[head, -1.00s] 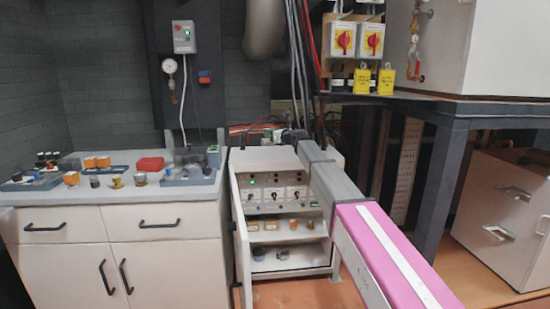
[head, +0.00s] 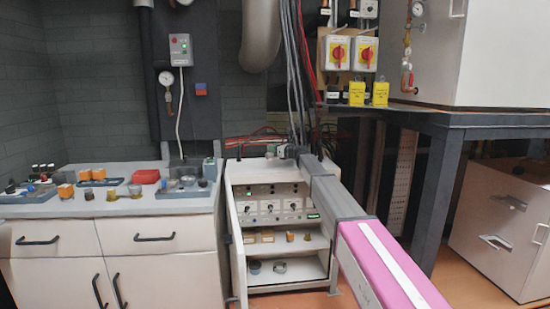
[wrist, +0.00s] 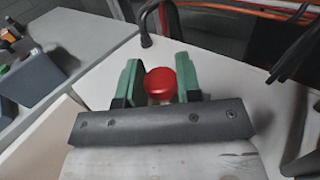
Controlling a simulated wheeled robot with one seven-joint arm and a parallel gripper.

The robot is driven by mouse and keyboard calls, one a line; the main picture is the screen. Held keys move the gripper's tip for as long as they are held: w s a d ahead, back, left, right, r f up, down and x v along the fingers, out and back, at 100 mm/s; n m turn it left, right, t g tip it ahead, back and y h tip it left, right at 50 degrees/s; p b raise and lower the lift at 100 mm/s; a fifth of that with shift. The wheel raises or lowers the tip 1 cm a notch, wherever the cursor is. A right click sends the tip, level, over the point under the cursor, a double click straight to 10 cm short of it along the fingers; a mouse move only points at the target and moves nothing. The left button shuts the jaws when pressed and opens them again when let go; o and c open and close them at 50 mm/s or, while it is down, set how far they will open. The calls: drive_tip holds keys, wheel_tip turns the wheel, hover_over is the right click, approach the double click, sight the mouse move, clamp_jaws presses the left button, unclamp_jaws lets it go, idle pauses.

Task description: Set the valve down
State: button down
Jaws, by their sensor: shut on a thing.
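The valve shows in the wrist view as a round red cap (wrist: 160,85) with a pale part under it, between the two green fingers. My gripper (wrist: 158,82) is shut on the valve. In the wrist view it hangs over a plain white surface. In the head view my gripper (head: 287,152) is at the far end of my arm, over the top of the open white cabinet (head: 252,166). The valve is too small to make out in the head view. Whether the valve touches the white top, I cannot tell.
Red cables (head: 262,141) and grey pipes run behind the cabinet. A dark-framed bench (head: 445,122) stands on the right. A black hooked cable (wrist: 146,28) rises near the fingers in the wrist view.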

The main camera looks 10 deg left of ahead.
drive_tip(key=shift+w+d+f, duration=0.15)
drive_tip(key=shift+f, duration=1.95)
drive_tip(key=shift+f, duration=0.1)
drive_tip(key=c, duration=0.8)
unclamp_jaws()
